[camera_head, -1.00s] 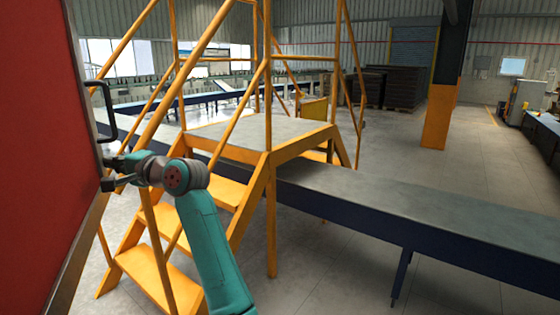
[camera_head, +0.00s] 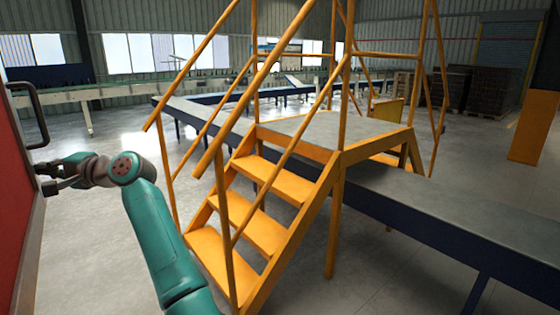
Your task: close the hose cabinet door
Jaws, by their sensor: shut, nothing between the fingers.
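The red door panel (camera_head: 14,205) of the hose cabinet stands at the far left edge in the head view, seen at a steep angle and cut off by the frame. A dark bar handle (camera_head: 39,115) sticks out near its free edge. My gripper (camera_head: 44,178) is shut and empty, just below the handle, with its tips at the door's edge. I cannot tell whether they touch the panel. The cabinet body and the hinge side are out of view.
Yellow steps with railings (camera_head: 268,190) stand close to the right of my arm. A long conveyor (camera_head: 440,200) runs from them to the right. Grey floor (camera_head: 95,255) shows between the door and the steps. An orange pillar base (camera_head: 532,127) stands far right.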

